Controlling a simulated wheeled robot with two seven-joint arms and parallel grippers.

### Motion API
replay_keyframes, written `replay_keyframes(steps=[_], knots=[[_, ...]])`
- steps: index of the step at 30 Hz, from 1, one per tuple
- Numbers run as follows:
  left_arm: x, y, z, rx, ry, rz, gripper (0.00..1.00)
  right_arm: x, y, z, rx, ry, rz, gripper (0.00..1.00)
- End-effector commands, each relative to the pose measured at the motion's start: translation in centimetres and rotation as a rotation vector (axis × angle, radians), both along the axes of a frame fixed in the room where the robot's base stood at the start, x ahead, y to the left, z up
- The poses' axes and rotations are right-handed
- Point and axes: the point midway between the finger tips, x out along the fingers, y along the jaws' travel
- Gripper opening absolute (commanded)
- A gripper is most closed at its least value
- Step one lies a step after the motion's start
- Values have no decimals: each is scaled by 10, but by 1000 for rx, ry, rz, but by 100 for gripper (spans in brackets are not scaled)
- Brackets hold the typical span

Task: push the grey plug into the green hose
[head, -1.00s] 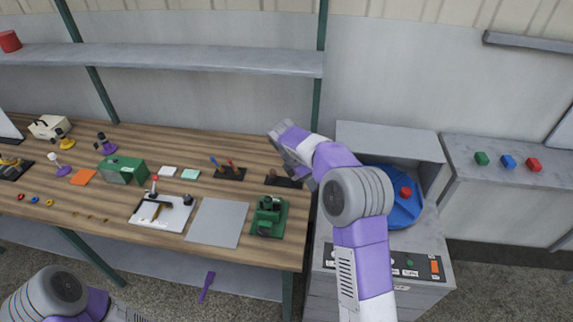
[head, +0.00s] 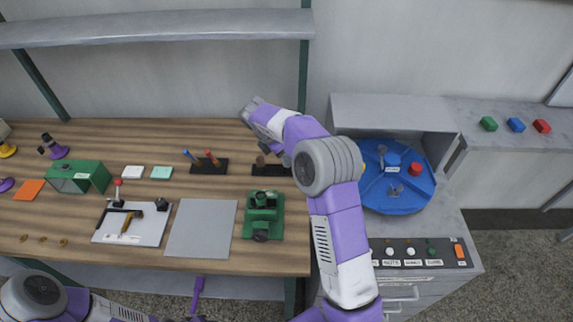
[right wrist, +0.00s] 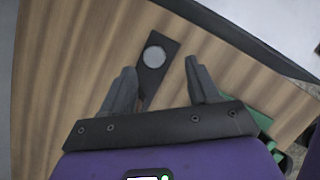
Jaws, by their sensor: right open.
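My right gripper shows in the right wrist view (right wrist: 160,66) with its two grey fingers apart and nothing between them. Ahead of the fingertips, a round grey disc (right wrist: 154,57) sits on a dark strip on the wooden table; I cannot tell whether it is the grey plug. In the head view my right arm reaches over the back right of the table, near a dark base (head: 270,170) with small brown pieces on it. I cannot make out a green hose in either view. My left arm shows at the bottom left of the head view, its gripper out of sight.
A dark rack (head: 209,167) with blue and red handles stands beside the dark base. A green vise (head: 263,215), a grey mat (head: 201,229) and a white board (head: 131,222) lie in front. A blue turntable (head: 408,196) is at the right. A shelf (head: 150,27) hangs above.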

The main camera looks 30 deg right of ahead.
Motion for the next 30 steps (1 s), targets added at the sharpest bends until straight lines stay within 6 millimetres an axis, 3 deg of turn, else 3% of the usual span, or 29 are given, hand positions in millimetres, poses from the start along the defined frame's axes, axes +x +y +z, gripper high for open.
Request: replay_keyframes(steps=[10,18,30], knots=[[0,0,-18,0,-1,0,43,7,-16,-44,0,1,0,60],[0,0,-17,0,-1,0,43,8,-18,-46,0,-1,1,59],[0,0,-18,0,-1,0,43,8,-17,-46,0,-1,0,1]])
